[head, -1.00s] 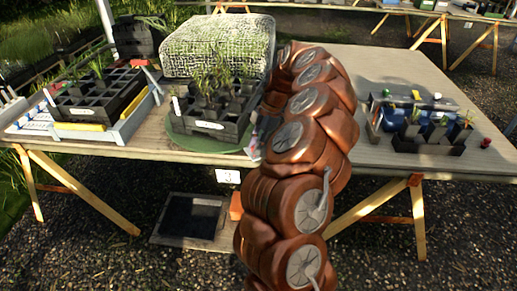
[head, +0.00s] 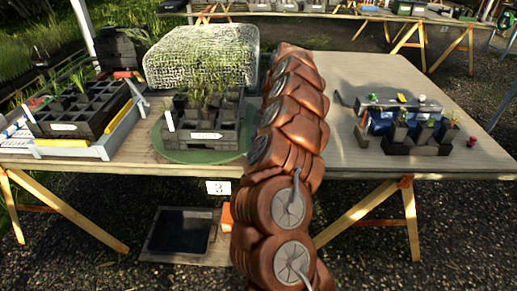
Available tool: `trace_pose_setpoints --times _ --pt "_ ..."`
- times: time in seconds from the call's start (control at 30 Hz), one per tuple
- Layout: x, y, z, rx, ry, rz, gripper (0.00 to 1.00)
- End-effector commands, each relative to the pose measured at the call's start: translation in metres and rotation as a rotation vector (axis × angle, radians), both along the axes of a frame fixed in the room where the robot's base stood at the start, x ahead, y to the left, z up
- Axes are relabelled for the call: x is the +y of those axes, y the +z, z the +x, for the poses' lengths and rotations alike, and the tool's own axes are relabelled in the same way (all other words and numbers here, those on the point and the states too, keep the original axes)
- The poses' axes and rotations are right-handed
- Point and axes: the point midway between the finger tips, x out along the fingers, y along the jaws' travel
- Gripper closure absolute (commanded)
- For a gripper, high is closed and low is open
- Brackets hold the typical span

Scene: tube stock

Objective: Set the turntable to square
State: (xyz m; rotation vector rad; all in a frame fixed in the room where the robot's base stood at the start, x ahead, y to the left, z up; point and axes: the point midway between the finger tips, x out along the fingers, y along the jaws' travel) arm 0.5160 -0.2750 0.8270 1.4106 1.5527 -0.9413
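The turntable (head: 203,157) is a green round disc near the front edge of the table, left of my arm. A dark tray (head: 208,144) of pots with grassy seedlings stands on it, with a white label on its front face. The front face looks roughly in line with the table's front edge; the exact angle is hard to tell. My brown arm rises just right of the turntable and hides the table there. My gripper does not show, so its place relative to the turntable cannot be told.
A dark cell tray (head: 82,112) sits in a pale carrier at the left. A mesh-covered block (head: 203,58) stands behind the turntable. Dark pots and a blue crate (head: 381,122) stand at the right. The table (head: 345,73) has free room around them.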

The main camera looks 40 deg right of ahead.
Motion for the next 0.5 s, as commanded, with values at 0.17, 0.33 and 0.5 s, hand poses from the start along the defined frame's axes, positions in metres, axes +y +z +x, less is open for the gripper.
trace_pose_setpoints --times 0.17,0.33,0.5 --pt "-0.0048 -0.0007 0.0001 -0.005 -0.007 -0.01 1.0" --pt "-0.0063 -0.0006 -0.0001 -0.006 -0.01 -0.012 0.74" --pt "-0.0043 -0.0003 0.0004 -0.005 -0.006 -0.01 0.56"
